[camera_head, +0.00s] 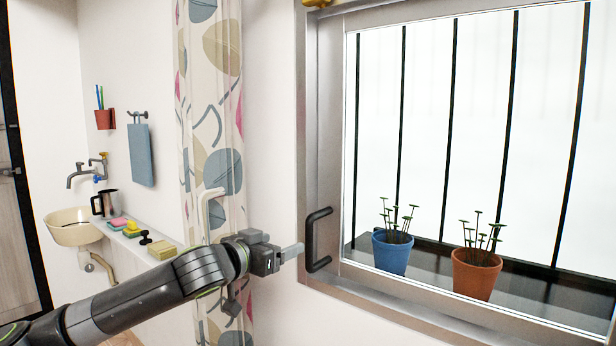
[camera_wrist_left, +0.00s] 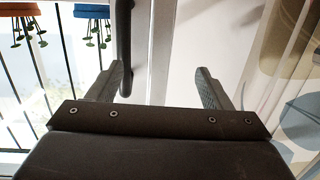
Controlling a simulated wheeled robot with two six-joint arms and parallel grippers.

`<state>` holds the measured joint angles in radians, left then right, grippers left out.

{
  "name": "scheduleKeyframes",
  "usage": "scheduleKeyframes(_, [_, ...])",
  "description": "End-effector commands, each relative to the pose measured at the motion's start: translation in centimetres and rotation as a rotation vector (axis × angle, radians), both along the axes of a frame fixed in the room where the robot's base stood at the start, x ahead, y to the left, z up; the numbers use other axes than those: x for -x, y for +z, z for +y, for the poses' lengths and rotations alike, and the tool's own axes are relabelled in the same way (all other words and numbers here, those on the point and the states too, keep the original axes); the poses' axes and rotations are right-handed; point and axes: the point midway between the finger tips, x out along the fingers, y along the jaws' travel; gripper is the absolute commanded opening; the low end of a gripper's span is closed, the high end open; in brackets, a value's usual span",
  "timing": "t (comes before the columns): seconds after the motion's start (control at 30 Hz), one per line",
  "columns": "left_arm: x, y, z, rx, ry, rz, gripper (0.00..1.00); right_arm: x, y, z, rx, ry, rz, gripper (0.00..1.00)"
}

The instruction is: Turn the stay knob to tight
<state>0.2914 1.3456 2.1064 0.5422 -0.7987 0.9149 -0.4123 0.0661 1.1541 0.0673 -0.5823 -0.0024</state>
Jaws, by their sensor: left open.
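No part is clearly recognisable as the stay knob; a brass-coloured fitting (camera_head: 318,3) is cut off at the top edge of the head view, above the window frame, and I cannot tell whether it is the knob. My left gripper (camera_head: 296,252) is beside the black window handle (camera_head: 312,240), on its left. In the left wrist view, which looks upside down, the gripper (camera_wrist_left: 160,80) has its fingers apart with nothing held. The handle (camera_wrist_left: 124,45) shows close to the left fingertip; I cannot tell whether they touch. My right gripper is not in view.
The window frame (camera_head: 325,130) has dark bars behind its pane. A blue pot (camera_head: 391,252) and a terracotta pot (camera_head: 474,275) stand beyond it. A patterned curtain (camera_head: 215,110) hangs left of the window. A basin (camera_head: 72,228) and a ledge with sponges are farther left.

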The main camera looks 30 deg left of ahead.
Motion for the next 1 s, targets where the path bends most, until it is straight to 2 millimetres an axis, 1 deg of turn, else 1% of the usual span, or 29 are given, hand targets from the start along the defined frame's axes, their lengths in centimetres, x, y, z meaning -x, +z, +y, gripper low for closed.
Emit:
scheduleKeyframes(0.03, [0.1, 5.7, 0.1, -0.013, -0.005, -0.062, 0.73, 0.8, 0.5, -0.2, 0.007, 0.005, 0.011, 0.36])
scheduleKeyframes(0.07, [0.3, 8.4, 0.0, -0.013, -0.01, -0.096, 0.73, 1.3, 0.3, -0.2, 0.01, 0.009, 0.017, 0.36])
scheduleKeyframes(0.1, [0.7, 12.1, -0.1, -0.012, -0.015, -0.142, 0.73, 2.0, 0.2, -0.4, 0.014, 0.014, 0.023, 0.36])
scheduleKeyframes(0.17, [1.6, 17.6, -0.3, -0.01, -0.025, -0.211, 0.73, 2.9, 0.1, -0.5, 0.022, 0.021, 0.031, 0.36])
scheduleKeyframes(0.2, [2.5, 21.1, -0.6, -0.009, -0.033, -0.255, 0.73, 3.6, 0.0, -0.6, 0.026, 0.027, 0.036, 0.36])
scheduleKeyframes(0.27, [3.9, 26.0, -1.0, -0.005, -0.043, -0.317, 0.73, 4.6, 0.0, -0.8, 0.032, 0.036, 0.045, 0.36])
scheduleKeyframes(0.3, [5.0, 28.9, -1.4, -0.003, -0.051, -0.355, 0.73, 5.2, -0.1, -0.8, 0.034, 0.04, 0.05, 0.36])
scheduleKeyframes(0.4, [7.6, 34.6, -2.2, 0.005, -0.068, -0.432, 0.73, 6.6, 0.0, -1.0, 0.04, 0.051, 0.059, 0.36])
scheduleKeyframes(0.5, [9.6, 38.3, -2.9, 0.011, -0.081, -0.484, 0.73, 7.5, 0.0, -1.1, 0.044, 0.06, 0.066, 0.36])
scheduleKeyframes(0.6, [10.8, 40.2, -3.3, 0.015, -0.089, -0.513, 0.73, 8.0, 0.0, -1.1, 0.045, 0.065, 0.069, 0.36])
scheduleKeyframes(0.67, [11.1, 40.7, -3.4, 0.017, -0.091, -0.52, 0.73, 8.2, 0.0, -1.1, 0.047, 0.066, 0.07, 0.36])
scheduleKeyframes(0.77, [11.0, 41.1, -3.4, 0.02, -0.094, -0.522, 0.73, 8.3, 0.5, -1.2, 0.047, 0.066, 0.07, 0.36])
scheduleKeyframes(1.0, [9.7, 41.8, -3.5, 0.019, -0.094, -0.518, 0.73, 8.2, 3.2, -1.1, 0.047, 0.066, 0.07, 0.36])
